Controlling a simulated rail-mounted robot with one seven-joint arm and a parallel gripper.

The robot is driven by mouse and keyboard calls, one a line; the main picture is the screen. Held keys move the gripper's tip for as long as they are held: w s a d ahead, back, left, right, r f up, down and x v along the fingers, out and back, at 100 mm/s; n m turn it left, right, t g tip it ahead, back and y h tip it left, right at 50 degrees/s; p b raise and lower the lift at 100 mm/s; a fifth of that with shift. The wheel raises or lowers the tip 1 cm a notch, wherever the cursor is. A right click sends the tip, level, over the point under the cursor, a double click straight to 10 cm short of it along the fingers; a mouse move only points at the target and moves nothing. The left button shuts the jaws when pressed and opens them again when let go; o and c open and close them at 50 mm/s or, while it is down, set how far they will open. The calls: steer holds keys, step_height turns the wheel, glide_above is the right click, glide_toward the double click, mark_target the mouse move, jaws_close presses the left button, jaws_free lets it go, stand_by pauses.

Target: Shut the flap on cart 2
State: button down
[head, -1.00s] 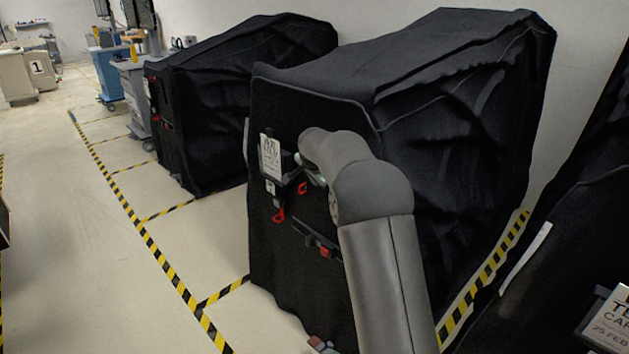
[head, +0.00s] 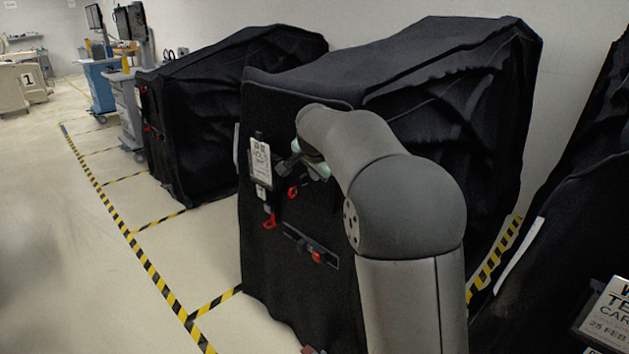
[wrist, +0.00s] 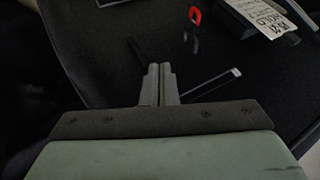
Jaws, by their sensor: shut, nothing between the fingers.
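A black covered cart (head: 440,120) stands in front of my arm; I cannot read a cart number on it. Its black front panel (head: 270,115) hangs down, and I cannot tell which part is the flap or how far it is open. A white tag (head: 261,163) and red loops (head: 270,222) are on that front. My gripper (head: 288,163) is close to the front, just right of the tag, partly hidden by my arm. In the wrist view my gripper (wrist: 159,70) is shut and empty, pointing at dark fabric; contact is unclear.
A second covered cart (head: 220,110) stands behind to the left, and another dark cover (head: 570,220) is close at right with a sign (head: 608,315). Yellow-black tape (head: 140,262) marks the floor. The floor at left is clear. A red loop (wrist: 195,16) shows in the wrist view.

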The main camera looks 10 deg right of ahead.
steer(key=m+t+y+b, duration=0.8)
steer(key=m+t+y, duration=0.1)
steer(key=m, duration=1)
glide_toward(301, 183)
steer(key=x, duration=0.7)
steer(key=shift+d+f, duration=0.1)
